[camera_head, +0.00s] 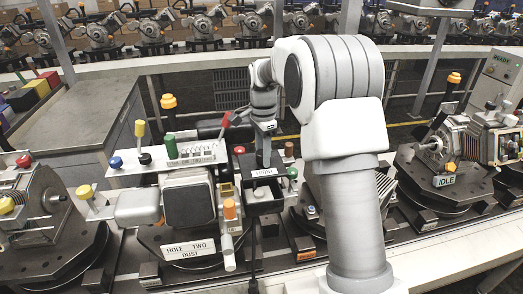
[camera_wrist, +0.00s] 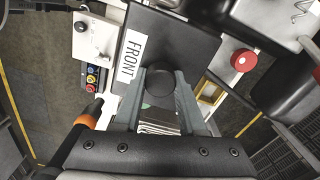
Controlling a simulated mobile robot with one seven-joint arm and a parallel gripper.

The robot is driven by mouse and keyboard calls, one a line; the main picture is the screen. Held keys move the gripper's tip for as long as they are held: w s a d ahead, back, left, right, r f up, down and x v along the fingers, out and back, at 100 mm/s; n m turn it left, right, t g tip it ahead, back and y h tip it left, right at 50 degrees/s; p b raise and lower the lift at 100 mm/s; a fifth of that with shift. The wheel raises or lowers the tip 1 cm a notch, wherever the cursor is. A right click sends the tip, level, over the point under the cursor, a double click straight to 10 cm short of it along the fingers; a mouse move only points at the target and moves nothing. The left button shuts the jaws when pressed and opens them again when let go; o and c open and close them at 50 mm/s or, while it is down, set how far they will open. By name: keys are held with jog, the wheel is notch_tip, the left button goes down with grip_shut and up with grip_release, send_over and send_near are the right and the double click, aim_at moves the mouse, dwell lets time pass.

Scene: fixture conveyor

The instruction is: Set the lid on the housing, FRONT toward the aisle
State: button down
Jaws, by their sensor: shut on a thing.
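My gripper (camera_head: 264,158) is shut on the round black knob (camera_wrist: 160,84) of the lid. The lid (camera_wrist: 182,42) is a dark flat plate with a white FRONT label (camera_wrist: 131,55) along its left edge in the wrist view. In the head view the lid (camera_head: 262,187) hangs below my gripper, with a white label on it. A grey ribbed metal part (camera_wrist: 158,126) shows below the lid between my fingers. It may be the housing, but it is mostly hidden. I cannot tell whether the lid touches anything beneath.
Left of the lid stands a grey box (camera_head: 188,204) on a fixture with a HOLE TWO sign (camera_head: 188,248). A red button (camera_wrist: 243,61) and a yellow-framed part (camera_wrist: 210,93) are close to the lid. A fixture marked IDLE (camera_head: 445,180) stands at right. A grey table (camera_head: 75,115) is at left.

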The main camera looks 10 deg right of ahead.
jog(key=shift+s+r, duration=0.1)
dwell(0.3)
jog(key=shift+f+b, duration=2.15)
jog(key=shift+f, duration=1.5)
jog(key=shift+f, duration=0.2)
jog(key=shift+f+b, duration=0.3)
jog(key=shift+f, duration=0.15)
jog(key=shift+f, duration=0.3)
jog(key=shift+c, duration=2)
grip_release()
